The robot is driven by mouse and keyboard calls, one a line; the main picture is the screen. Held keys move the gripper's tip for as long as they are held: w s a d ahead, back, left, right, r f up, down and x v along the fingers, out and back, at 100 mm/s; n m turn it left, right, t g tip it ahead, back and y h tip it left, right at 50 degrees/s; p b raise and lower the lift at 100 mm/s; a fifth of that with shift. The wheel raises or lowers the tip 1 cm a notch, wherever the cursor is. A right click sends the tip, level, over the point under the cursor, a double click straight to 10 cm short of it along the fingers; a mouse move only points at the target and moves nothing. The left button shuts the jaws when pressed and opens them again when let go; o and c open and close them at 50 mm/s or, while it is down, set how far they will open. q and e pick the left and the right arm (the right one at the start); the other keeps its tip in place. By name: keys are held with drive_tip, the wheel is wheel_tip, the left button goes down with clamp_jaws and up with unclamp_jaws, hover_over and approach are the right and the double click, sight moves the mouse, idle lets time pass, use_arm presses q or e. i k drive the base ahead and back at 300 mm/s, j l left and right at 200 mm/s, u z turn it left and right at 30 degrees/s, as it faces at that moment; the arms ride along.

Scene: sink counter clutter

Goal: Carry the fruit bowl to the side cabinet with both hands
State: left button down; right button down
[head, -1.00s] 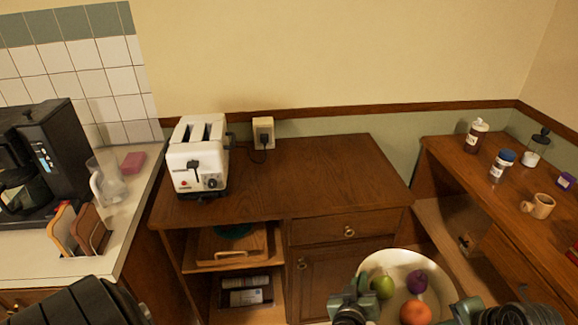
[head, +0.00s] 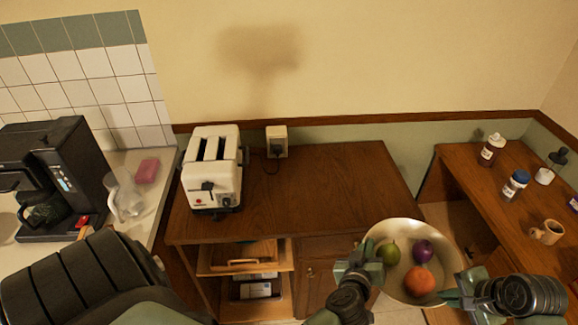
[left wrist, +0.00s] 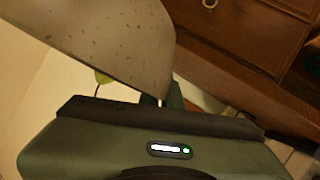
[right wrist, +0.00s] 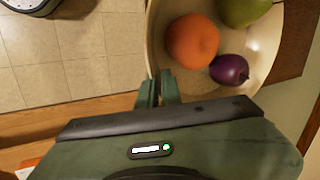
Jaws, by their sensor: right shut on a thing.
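The cream fruit bowl (head: 441,250) is held in the air in front of the side cabinet (head: 320,180), near its right front corner. In it lie a green pear (head: 389,253), a purple plum-like fruit (head: 423,250) and an orange (head: 420,281). My left gripper (head: 374,270) is shut on the bowl's left rim; the left wrist view shows the bowl's outside (left wrist: 110,45). My right gripper (head: 462,289) is shut on the right rim; the right wrist view shows the fruit inside the bowl (right wrist: 272,50).
A white toaster (head: 213,170) stands on the cabinet's left part, by a wall outlet (head: 277,141). The rest of the cabinet top is clear. A coffee maker (head: 55,175) is on the left counter. A right-hand desk (head: 490,190) carries bottles and a mug (head: 547,232).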

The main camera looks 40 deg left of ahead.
sight(349, 188)
drive_tip(key=i+j, duration=0.15)
drive_tip(key=j, duration=0.2)
drive_tip(key=i+j, duration=0.15)
drive_tip(key=j, duration=0.25)
drive_tip(key=i+j, duration=0.2)
drive_tip(key=j, duration=0.15)
drive_tip(key=i+j, duration=0.15)
drive_tip(key=j, duration=0.2)
